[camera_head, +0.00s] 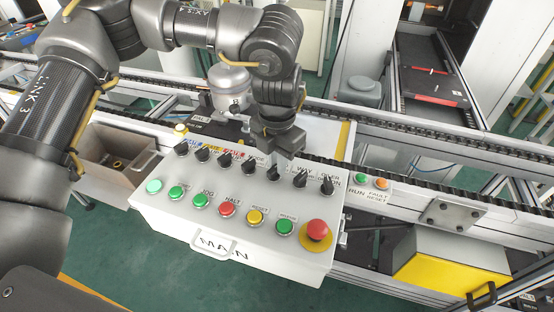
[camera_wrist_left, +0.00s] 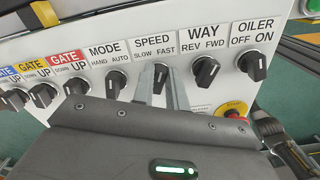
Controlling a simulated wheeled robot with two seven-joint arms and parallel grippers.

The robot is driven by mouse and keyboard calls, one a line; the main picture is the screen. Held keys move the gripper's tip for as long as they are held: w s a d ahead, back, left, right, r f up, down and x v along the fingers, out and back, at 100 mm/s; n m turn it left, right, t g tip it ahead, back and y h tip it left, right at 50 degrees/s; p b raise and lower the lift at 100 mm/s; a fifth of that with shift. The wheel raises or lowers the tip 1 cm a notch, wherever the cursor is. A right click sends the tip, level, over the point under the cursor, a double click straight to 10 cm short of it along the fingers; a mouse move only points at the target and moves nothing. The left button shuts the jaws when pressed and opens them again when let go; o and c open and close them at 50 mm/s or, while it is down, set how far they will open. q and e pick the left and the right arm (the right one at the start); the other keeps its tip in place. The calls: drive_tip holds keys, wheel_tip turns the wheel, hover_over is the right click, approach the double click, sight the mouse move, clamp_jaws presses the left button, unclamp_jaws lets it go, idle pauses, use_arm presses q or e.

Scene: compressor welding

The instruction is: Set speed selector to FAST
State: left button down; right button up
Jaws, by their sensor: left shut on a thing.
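The speed selector is a black knob under the SPEED label, with SLOW at left and FAST at right. In the left wrist view the selector (camera_wrist_left: 160,76) stands between the two fingers of my left gripper (camera_wrist_left: 160,92). The fingers are shut on it. Its handle leans slightly right at the top, but its exact setting is hard to tell. In the head view my left gripper (camera_head: 279,163) reaches down from above onto the upper row of knobs on the white MAIN panel (camera_head: 185,222). My right gripper is not in view.
The MODE knob (camera_wrist_left: 115,84) and WAY knob (camera_wrist_left: 206,71) flank the selector closely. The OILER knob (camera_wrist_left: 253,66) is further right. A red emergency button (camera_head: 316,230) and several coloured push buttons sit lower on the panel. A conveyor rail runs behind.

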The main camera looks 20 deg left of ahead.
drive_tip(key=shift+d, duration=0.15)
use_arm(q)
drive_tip(key=c, duration=1.4)
unclamp_jaws()
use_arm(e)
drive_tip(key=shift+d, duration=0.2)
use_arm(q)
drive_tip(key=shift+r, duration=0.2)
wheel_tip(320, 180, up, 10)
drive_tip(key=shift+r+b, duration=0.25)
drive_tip(key=shift+b, duration=0.15)
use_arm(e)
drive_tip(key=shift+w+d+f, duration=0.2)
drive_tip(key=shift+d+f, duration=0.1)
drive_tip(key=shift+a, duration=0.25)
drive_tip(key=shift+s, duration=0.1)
